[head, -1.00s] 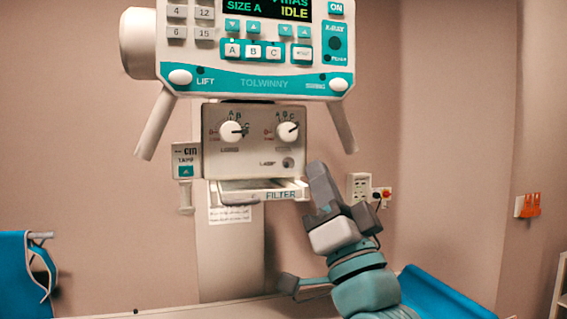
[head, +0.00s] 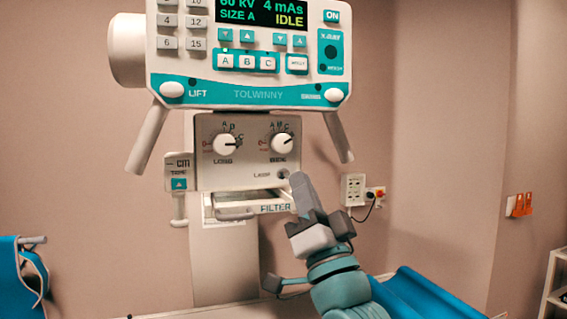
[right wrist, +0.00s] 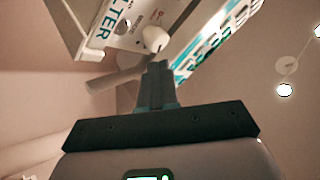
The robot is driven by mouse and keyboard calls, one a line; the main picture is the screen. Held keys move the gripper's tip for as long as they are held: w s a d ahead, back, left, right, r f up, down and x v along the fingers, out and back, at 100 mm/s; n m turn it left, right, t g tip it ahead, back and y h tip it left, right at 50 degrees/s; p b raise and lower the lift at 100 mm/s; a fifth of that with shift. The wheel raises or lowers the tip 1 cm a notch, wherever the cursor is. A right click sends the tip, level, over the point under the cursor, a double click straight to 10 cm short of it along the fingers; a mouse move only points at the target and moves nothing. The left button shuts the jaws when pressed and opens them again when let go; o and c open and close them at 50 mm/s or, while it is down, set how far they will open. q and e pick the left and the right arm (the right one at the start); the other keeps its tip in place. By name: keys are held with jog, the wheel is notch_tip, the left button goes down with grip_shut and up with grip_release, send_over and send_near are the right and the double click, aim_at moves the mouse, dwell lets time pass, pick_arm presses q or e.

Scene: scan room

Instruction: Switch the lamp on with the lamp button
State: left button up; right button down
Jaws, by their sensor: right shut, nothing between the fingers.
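The lamp button (head: 283,174) is a small grey round button beside the "LAMP" label on the white collimator box (head: 205,172), below the right knob. My right gripper (head: 297,178) is shut and empty. In the head view its tip is just right of the button, close to the box's lower right corner; I cannot tell whether it touches. In the right wrist view the shut fingertips (right wrist: 157,66) point at the box, near a white knob (right wrist: 155,39). A dark round spot there, left of the knob, looks like the lamp button (right wrist: 126,28). My left gripper is not in view.
The control panel (head: 240,95) overhangs the box, with slanted handles (head: 147,138) at both sides. The filter tray (head: 235,214) sticks out under the box. A wall socket (head: 353,189) is to the right. Blue padding (head: 430,295) lies at the lower right.

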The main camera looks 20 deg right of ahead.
aim_at(292, 201)
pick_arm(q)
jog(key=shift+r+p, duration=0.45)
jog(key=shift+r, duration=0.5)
pick_arm(e)
jog(key=w, duration=0.4)
jog(key=shift+w, duration=0.3)
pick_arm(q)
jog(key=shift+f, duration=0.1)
pick_arm(e)
jog(key=shift+w, duration=0.2)
dwell(0.6)
jog(key=shift+w, duration=0.25)
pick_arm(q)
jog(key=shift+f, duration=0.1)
